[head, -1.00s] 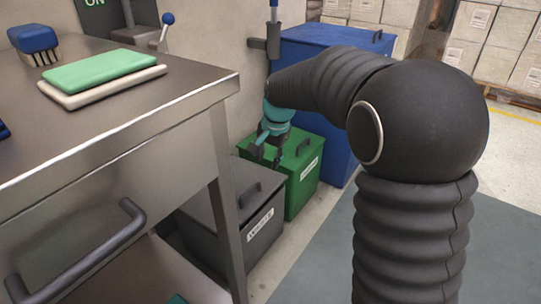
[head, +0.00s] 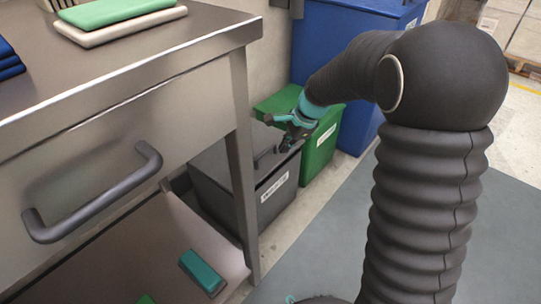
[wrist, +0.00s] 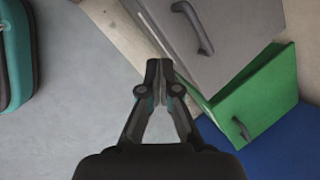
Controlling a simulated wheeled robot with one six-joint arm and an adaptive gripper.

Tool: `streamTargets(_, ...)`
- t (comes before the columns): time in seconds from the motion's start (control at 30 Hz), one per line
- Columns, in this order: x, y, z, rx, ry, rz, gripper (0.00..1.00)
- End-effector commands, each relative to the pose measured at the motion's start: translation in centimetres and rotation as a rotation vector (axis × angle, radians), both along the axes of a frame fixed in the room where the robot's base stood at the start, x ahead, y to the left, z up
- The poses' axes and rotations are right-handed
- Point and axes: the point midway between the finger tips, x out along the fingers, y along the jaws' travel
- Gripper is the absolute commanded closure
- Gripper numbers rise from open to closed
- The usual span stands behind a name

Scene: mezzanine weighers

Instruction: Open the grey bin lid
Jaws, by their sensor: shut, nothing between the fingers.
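The grey bin (head: 275,198) stands on the floor beside the steel bench leg, with a white label on its front. Its lid (head: 212,160) lies closed, and a dark bar handle (head: 264,157) sits on it. The lid (wrist: 235,30) and handle (wrist: 192,27) also show in the wrist view at upper right. My gripper (head: 283,147) is just above the handle's side of the lid in the head view. In the wrist view my gripper (wrist: 158,66) is shut and empty, apart from the handle, its tips near the bin's labelled front. The bench leg hides part of the bin.
A green bin (head: 318,155) stands right behind the grey one, and a blue bin (head: 357,128) behind that. The steel bench (head: 115,110) with a drawer handle (head: 100,200) and lower shelf (head: 130,255) is at left. Floor (head: 320,240) in front is clear.

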Motion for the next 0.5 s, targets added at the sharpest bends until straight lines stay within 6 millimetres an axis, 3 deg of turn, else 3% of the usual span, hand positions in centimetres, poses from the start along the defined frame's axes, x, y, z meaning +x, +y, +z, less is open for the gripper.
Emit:
streamTargets(0.1, 0.5, 0.6, -1.8, 0.119, 0.080, -0.326, 1.00)
streamTargets(0.23, 1.4, 1.1, -2.2, 0.233, 0.152, -0.640, 1.00)
streamTargets(0.33, 2.1, 1.2, -2.0, 0.292, 0.188, -0.804, 1.00)
streamTargets(0.5, 2.6, 1.1, -2.0, 0.325, 0.215, -0.918, 1.00)
